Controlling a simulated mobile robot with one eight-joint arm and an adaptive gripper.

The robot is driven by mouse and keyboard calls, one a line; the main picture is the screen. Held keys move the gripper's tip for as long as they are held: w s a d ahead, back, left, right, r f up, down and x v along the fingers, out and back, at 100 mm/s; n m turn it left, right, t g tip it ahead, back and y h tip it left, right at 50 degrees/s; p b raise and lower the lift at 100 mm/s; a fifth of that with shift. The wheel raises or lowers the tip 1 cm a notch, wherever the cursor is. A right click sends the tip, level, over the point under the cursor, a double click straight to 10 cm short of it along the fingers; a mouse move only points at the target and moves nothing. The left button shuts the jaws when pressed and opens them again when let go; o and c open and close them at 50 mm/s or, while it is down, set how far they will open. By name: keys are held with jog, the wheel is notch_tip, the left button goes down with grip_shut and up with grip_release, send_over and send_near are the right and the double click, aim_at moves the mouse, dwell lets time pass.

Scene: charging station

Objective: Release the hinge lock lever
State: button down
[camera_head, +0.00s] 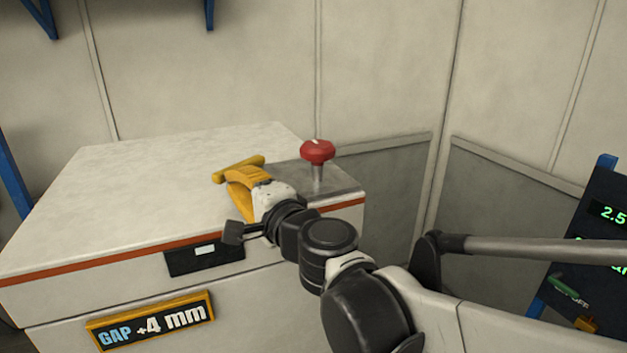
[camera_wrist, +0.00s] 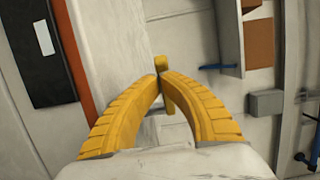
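A red knob (camera_head: 318,151) stands on a metal plate (camera_head: 335,179) right of my gripper. A sign (camera_head: 150,321) on the cabinet front reads "GAP +4 mm". A dark panel (camera_head: 600,240) stands at the right. The cabinet's left top is clear.

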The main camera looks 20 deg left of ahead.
jog(key=shift+a, duration=0.55)
jog(key=shift+w+a+b, duration=0.1)
jog(key=shift+a+b, duration=0.25)
jog(key=shift+a, duration=0.15)
